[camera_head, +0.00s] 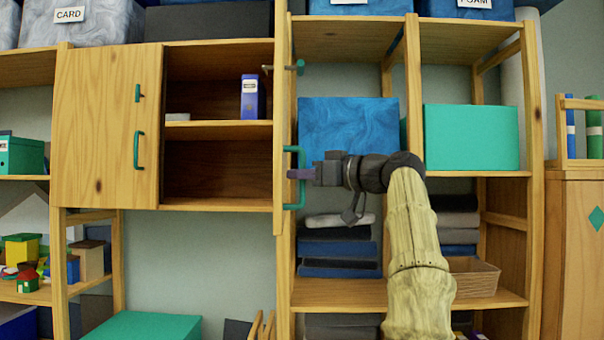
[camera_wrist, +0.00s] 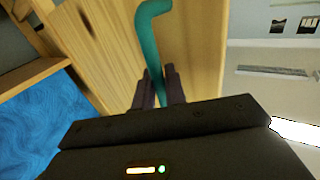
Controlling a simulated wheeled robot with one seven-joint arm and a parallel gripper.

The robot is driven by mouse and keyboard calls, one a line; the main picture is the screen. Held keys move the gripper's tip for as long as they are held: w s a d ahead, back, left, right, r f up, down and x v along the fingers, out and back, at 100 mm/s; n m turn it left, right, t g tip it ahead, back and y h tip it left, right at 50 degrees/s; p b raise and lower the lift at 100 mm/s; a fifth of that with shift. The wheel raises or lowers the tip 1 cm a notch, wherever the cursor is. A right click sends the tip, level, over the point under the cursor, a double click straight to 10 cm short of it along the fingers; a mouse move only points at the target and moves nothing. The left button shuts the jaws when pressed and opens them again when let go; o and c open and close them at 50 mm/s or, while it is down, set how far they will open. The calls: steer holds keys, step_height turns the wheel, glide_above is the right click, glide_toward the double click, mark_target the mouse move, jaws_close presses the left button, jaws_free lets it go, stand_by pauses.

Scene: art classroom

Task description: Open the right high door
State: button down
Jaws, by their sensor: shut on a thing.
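The right high door (camera_head: 282,110) stands swung out from its wooden cabinet and shows nearly edge-on in the head view. Its green handle (camera_head: 301,158) is on the face turned to the right. My gripper (camera_head: 299,174) reaches in from the right and is shut on this handle. In the wrist view the teal handle (camera_wrist: 153,35) runs down between the two dark fingers of my gripper (camera_wrist: 160,88), in front of the wooden door (camera_wrist: 200,45). The left high door (camera_head: 105,125) is shut, with its own green handle (camera_head: 138,150).
The open compartment holds a blue binder (camera_head: 249,97). Right of the door, an open shelf carries a blue box (camera_head: 348,125), a green box (camera_head: 472,137), folded dark cloths (camera_head: 338,247) and a basket (camera_head: 474,278). A green box top (camera_head: 145,327) lies below the cabinet.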

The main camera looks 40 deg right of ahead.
steer(key=shift+s+d, duration=0.1)
steer(key=shift+d, duration=0.2)
steer(key=c, duration=1.6)
jaws_free()
steer(key=shift+d, duration=0.15)
steer(key=shift+o, duration=0.2)
steer(key=shift+s+d, duration=0.2)
steer(key=shift+d, duration=0.1)
steer(key=shift+w+a, duration=0.1)
steer(key=shift+a, duration=0.1)
steer(key=v, duration=1.7)
steer(key=shift+s+b, duration=0.25)
steer(key=shift+b, duration=0.2)
steer(key=shift+a, duration=0.1)
steer(key=shift+w, duration=0.1)
